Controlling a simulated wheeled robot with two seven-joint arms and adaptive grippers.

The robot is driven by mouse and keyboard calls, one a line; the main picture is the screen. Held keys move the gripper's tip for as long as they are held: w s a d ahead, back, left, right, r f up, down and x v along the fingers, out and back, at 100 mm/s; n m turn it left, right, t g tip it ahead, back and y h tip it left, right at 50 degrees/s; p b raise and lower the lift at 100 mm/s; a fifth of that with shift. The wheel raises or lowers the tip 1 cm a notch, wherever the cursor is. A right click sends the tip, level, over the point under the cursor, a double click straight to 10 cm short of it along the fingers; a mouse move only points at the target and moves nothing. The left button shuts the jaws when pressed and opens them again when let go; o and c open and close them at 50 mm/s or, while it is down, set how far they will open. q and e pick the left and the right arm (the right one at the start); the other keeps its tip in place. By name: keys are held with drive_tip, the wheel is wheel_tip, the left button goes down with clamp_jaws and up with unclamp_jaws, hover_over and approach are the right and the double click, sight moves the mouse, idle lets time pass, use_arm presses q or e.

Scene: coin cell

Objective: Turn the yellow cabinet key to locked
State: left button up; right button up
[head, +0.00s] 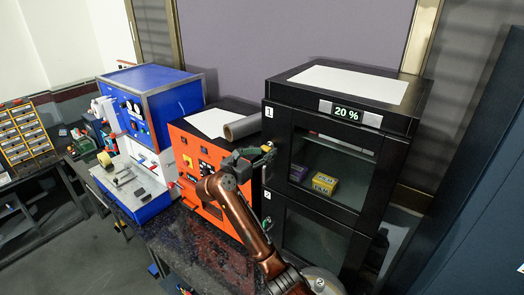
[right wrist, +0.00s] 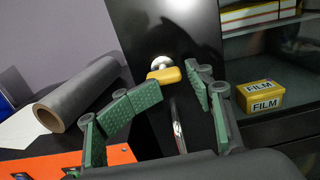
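The yellow key (right wrist: 166,75) sits in a round silver lock (right wrist: 160,62) on the black door frame of the upper cabinet (head: 278,120). Its flat yellow head lies nearly level, tilted slightly, in the right wrist view. My right gripper (right wrist: 172,82) has its green fingers spread, one on each side of the key. The left finger's tip is close to the key's left end; I cannot tell whether it touches. A gap shows between the key and the right finger. In the head view the right gripper (head: 262,154) is at the cabinet's left edge. My left gripper is not visible.
Behind the cabinet's glass door is a yellow film box (right wrist: 262,95). A door handle (right wrist: 178,125) is below the key. A grey roll (head: 242,127) lies on the orange machine (head: 190,150) left of the gripper. A blue machine (head: 150,90) stands farther left.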

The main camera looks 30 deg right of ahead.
drive_tip(key=shift+s+r, duration=0.2)
drive_tip(key=shift+s, duration=0.25)
drive_tip(key=shift+c, duration=0.8)
drive_tip(key=shift+s+r, duration=0.15)
drive_tip(key=shift+s, duration=0.1)
drive_tip(key=shift+c, duration=0.7)
drive_tip(key=shift+w+a+f, duration=0.2)
drive_tip(key=shift+w, duration=0.2)
drive_tip(key=c, duration=0.5)
drive_tip(key=shift+s+d+r, duration=0.1)
drive_tip(key=shift+s, duration=0.15)
drive_tip(key=c, duration=0.3)
clamp_jaws()
drive_tip(key=shift+r, duration=0.1)
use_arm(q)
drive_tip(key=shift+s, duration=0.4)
